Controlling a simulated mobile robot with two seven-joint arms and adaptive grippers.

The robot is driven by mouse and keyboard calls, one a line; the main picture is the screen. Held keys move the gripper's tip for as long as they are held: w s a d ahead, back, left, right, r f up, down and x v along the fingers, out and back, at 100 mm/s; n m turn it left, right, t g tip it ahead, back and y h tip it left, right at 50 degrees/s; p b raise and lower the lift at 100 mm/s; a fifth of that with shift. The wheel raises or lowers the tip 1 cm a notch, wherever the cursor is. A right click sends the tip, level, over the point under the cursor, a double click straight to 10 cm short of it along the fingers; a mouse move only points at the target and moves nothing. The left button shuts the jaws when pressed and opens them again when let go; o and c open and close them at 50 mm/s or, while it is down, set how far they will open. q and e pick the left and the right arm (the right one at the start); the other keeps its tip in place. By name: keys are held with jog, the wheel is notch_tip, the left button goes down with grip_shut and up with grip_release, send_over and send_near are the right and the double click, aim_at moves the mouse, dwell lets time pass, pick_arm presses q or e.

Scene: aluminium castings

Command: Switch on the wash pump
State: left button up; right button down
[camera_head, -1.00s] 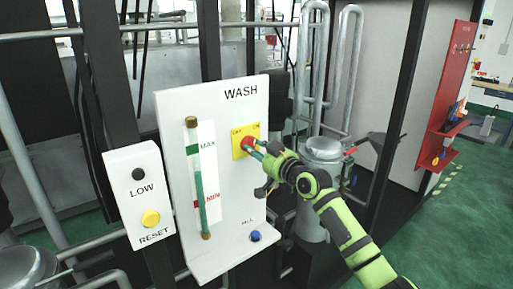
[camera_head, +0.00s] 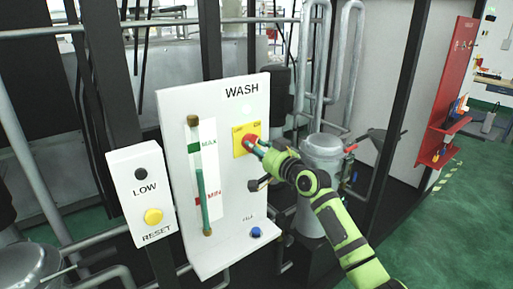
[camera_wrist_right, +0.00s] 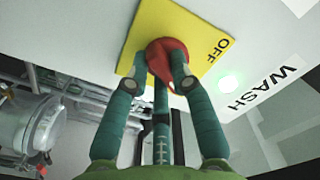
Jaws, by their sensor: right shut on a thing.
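The wash pump switch is a red rotary knob (camera_head: 248,141) on a yellow plate (camera_head: 238,152), on the white WASH panel (camera_head: 234,110). My right gripper (camera_head: 256,146) comes from the right and its fingers are shut on the red knob. In the right wrist view the teal fingers of my right gripper (camera_wrist_right: 168,75) close around the red knob (camera_wrist_right: 163,52), in front of the yellow plate (camera_wrist_right: 196,28) marked OFF. A pale green lit spot (camera_wrist_right: 230,82) shows beside the WASH lettering. My left gripper is not in view.
A sight tube (camera_head: 200,180) with MAX and MIN marks and a blue button (camera_head: 256,232) are on the panel. A box (camera_head: 138,165) with LOW, a dark lamp and a yellow RESET button (camera_head: 153,216) stands left. Pipes and dark posts surround it.

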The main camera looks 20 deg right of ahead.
jog(key=c, duration=1.1)
grip_release()
jog(key=shift+o, duration=0.2)
jog(key=v, duration=1.2)
